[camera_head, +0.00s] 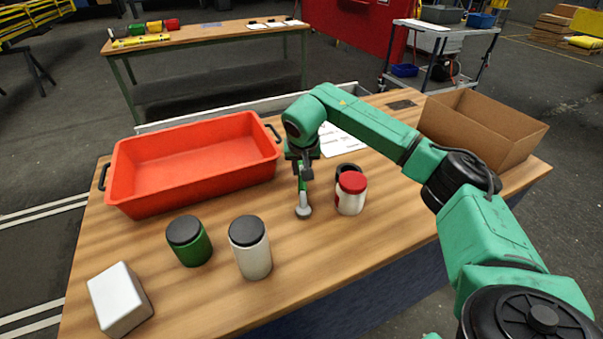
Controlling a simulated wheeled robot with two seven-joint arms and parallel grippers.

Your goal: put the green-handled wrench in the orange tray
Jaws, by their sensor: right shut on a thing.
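The orange tray (194,186) is a deep, empty, orange-red bin with black handles at the back left of the wooden table. The green-handled wrench (303,208) hangs roughly upright below my right gripper (302,170), its silver head downward. My right gripper is shut on its green handle, to the right of the tray. Whether the wrench head touches the table or is just above it I cannot tell. My left gripper is not in view.
A red-lidded jar (351,193) stands just right of the wrench, with a dark round item partly hidden behind it. A green jar (189,241), a white jar (250,248) and a white box (119,299) stand at the front left. An open cardboard box (472,138) stands at the right.

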